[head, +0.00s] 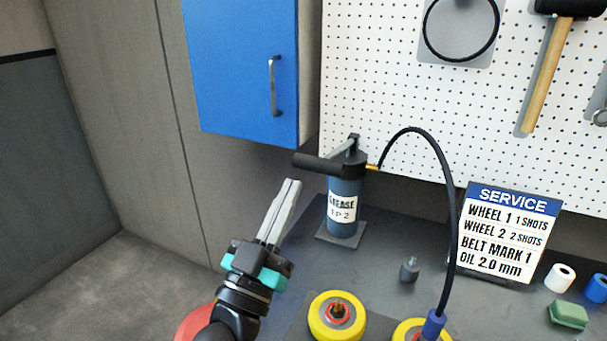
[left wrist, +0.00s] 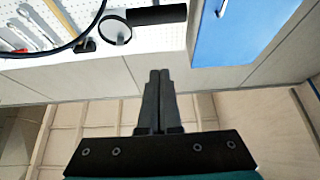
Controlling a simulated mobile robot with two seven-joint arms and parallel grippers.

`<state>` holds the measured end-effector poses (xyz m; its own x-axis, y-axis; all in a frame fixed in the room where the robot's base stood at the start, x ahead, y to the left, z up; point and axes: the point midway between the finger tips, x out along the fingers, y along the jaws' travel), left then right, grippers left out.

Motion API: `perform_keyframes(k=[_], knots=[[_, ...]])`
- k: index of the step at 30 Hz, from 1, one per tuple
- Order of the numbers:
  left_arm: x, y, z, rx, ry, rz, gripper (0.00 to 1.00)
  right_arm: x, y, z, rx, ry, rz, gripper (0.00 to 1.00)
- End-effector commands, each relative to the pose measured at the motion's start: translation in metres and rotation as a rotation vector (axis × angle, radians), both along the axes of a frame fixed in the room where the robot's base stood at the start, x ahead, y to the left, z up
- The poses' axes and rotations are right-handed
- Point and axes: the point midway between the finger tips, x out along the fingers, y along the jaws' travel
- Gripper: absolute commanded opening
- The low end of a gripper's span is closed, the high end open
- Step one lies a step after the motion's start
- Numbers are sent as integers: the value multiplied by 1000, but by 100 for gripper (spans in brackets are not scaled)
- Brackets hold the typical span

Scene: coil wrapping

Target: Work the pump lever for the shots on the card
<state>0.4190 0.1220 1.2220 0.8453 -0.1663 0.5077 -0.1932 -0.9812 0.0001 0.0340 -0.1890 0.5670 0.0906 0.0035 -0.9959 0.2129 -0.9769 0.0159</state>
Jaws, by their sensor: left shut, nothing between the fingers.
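The grease pump (head: 343,205) is a dark blue cylinder labelled grease, upright on a small plate on the bench. Its lever has a black grip (head: 318,163) that points left from the pump's top; a black grip (left wrist: 157,15) also shows at the top of the left wrist view. The service card (head: 507,232) reads wheel 1, 1 shots and wheel 2, 2 shots. A black hose runs from the pump to a blue coupler (head: 433,324) at the right yellow wheel (head: 408,330). My left gripper (head: 292,183) is shut and empty, just below and left of the grip, apart from it. My right gripper is out of view.
A blue cabinet (head: 243,70) hangs above left of the pump. Another yellow wheel (head: 337,316) lies at the front. A small dark fitting (head: 409,269), a white roll (head: 560,278) and a green block (head: 568,315) stand on the bench. A mallet (head: 548,75) hangs on the pegboard.

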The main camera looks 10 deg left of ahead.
Motion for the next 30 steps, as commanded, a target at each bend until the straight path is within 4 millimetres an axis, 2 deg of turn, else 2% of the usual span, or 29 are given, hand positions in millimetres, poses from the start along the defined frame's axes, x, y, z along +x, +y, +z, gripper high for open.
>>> perform_keyframes(k=[5, 20, 21, 24, 30], knots=[[17, -3, 12, 0, -4, 1, 0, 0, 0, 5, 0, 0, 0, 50], [84, -17, 53, -2, -3, 0, 0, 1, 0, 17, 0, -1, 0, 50], [85, -17, 39, 3, 5, -1, 0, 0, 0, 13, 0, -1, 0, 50], [87, -17, 24, 3, 3, 0, 0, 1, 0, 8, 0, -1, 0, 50], [89, -17, 11, 1, 0, 1, 0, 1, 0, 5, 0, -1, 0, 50]])
